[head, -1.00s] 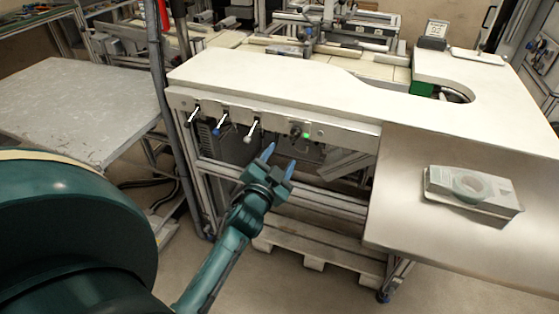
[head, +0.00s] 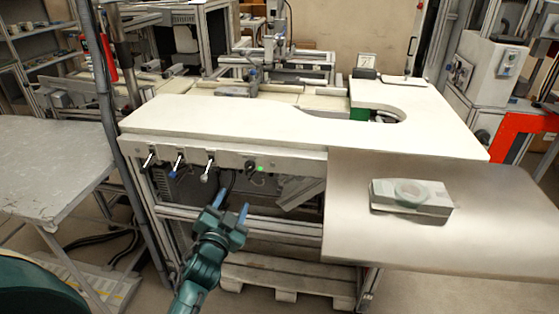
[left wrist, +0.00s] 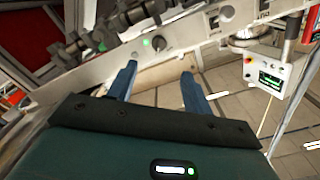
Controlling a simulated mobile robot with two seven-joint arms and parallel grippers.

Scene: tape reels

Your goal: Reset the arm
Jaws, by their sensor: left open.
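My left gripper (head: 231,203) is open and empty, with two blue fingers spread apart. In the head view it is in front of the white workbench, below its front panel. In the left wrist view, the open fingers (left wrist: 158,82) point toward the panel, which has a green-lit button (left wrist: 159,43). Nothing lies between the fingers. My right gripper is not in view.
Levers (head: 178,163) stick out of the bench front. A grey table (head: 45,165) stands at left.

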